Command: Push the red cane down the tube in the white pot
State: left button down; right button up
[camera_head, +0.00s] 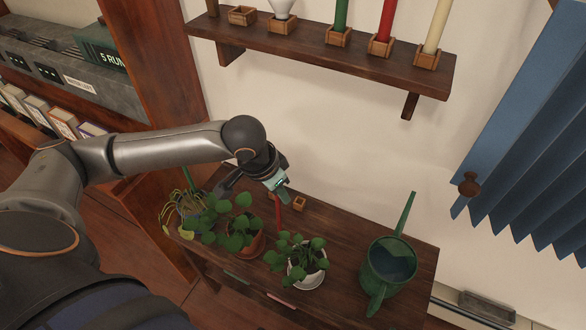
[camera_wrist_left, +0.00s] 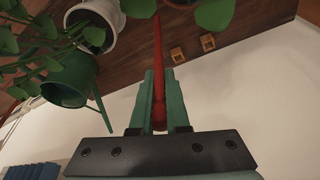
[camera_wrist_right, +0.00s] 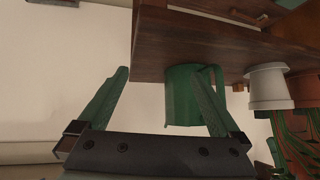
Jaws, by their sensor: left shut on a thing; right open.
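My left gripper (camera_head: 283,191) is shut on a thin red cane (camera_head: 278,213), above the table behind the plants. In the left wrist view the cane (camera_wrist_left: 157,60) runs between the fingers and away toward the pots.
A green watering can (camera_head: 390,262) stands right of the white pot. A terracotta pot (camera_head: 256,246) and another plant stand left. Small wooden boxes (camera_head: 299,203) sit at the table's back. A wall shelf (camera_head: 330,53) with coloured upright rods in wooden holders hangs above.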

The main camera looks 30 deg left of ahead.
pick_arm(q)
jog(key=s, duration=0.6)
pick_arm(e)
jog(key=shift+r+p, duration=0.3)
pick_arm(q)
jog(key=s+d+r+m+g+h+p, duration=0.1)
jog(key=s+d+r+m+p, duration=0.4)
jog(key=d+r+p, duration=0.35)
jog(key=s+d+r+m+g+h+p, duration=0.1)
jog(key=s+d+r+m+p, duration=0.35)
jog(key=d+r+p, duration=0.4)
jog(key=w+a+f, duration=0.6)
jog(key=w+f, duration=0.5)
jog(key=w, duration=0.1)
jog(key=shift+w+a+f, duration=0.15)
jog(key=shift+w+f, duration=0.05)
pick_arm(e)
jog(key=s+d+r, duration=0.1)
jog(key=d+r, duration=0.2)
jog(key=r, duration=1)
jog(key=shift+s+m+h, duration=0.3)
jog(key=shift+h, duration=0.1)
pick_arm(q)
jog(key=shift+f, duration=0.1)
pick_arm(e)
jog(key=shift+r, duration=0.1)
